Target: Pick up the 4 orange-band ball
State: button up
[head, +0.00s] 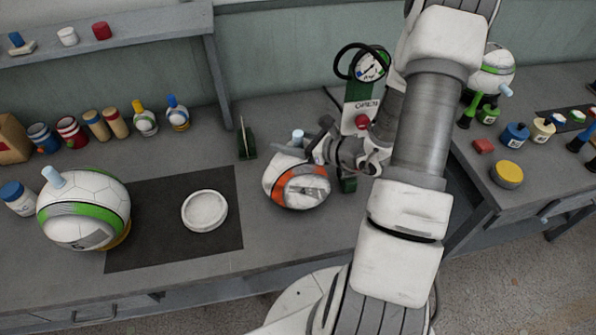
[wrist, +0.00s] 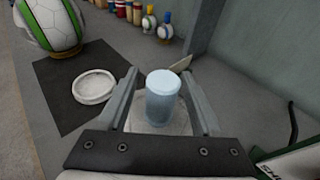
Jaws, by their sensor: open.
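The orange-band ball (head: 293,192) sits on the bench in the middle of the head view, white with an orange band and a grey patch. A light blue cylindrical peg (head: 298,137) stands up from its top. In the wrist view the peg (wrist: 162,98) stands between the two fingers of my gripper (wrist: 160,76), with a gap on each side. The white top of the ball (wrist: 150,125) shows below it, mostly hidden by the gripper. In the head view my gripper (head: 302,151) is at the top of the ball, open. No number is readable on the ball.
A white ring dish (head: 204,211) lies on a dark mat (head: 172,189) to the left. A green-band ball (head: 84,207) stands beyond it. A green gauge press (head: 362,95) stands close behind my gripper, and a small green stand (head: 246,140) is behind the ball.

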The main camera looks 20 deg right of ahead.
jog(key=shift+c, duration=0.4)
grip_shut()
dwell(0.9)
